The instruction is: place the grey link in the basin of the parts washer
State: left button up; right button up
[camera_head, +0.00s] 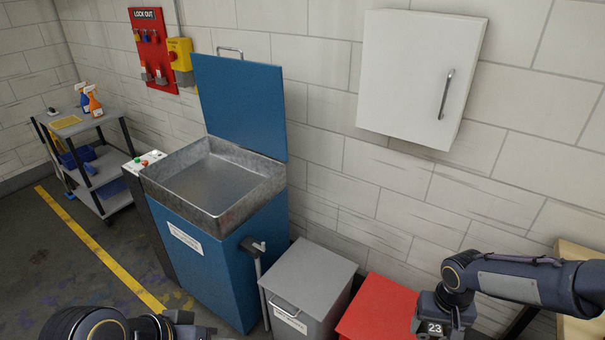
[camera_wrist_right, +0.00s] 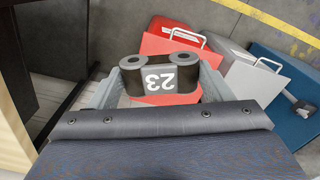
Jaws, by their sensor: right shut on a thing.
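The grey link (camera_wrist_right: 160,78), a dark grey part with two round ends and a white 23 label, is held between the fingers of my right gripper (camera_wrist_right: 158,92). In the head view the link (camera_head: 435,328) shows at the lower right, below my right wrist, over the red bin. The parts washer (camera_head: 207,262) is a blue cabinet left of centre with its lid raised. Its metal basin (camera_head: 212,172) is open and looks empty. My right gripper is well to the right of the basin. Part of my left arm shows at the bottom left; its fingers are out of sight.
A grey lidded bin (camera_head: 310,268) and a red bin (camera_head: 378,307) stand between the washer and my right arm. A lever (camera_head: 257,260) sticks out at the washer's right side. A white wall cabinet (camera_head: 418,75) hangs above. A shelf cart (camera_head: 95,160) stands far left.

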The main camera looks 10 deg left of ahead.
aim_at(209, 198)
jog(key=i+j, duration=0.1)
jog(key=j, duration=0.25)
jog(key=i+j+u, duration=0.1)
jog(key=j, duration=0.3)
jog(key=i+j, duration=0.1)
jog(key=j, duration=0.25)
jog(key=i+j, duration=0.15)
jog(key=j, duration=0.25)
jog(key=i+j+u, duration=0.1)
jog(key=j, duration=0.25)
jog(key=i+j, duration=0.1)
jog(key=j, duration=0.25)
jog(key=i+j, duration=0.15)
jog(key=j, duration=0.2)
jog(key=i+j, duration=0.2)
jog(key=j, duration=0.15)
jog(key=i+j+u, duration=0.15)
jog(key=j, duration=0.2)
jog(key=i+j, duration=0.25)
jog(key=i+l+u, duration=0.15)
jog(key=i, duration=0.4)
jog(key=j, duration=0.1)
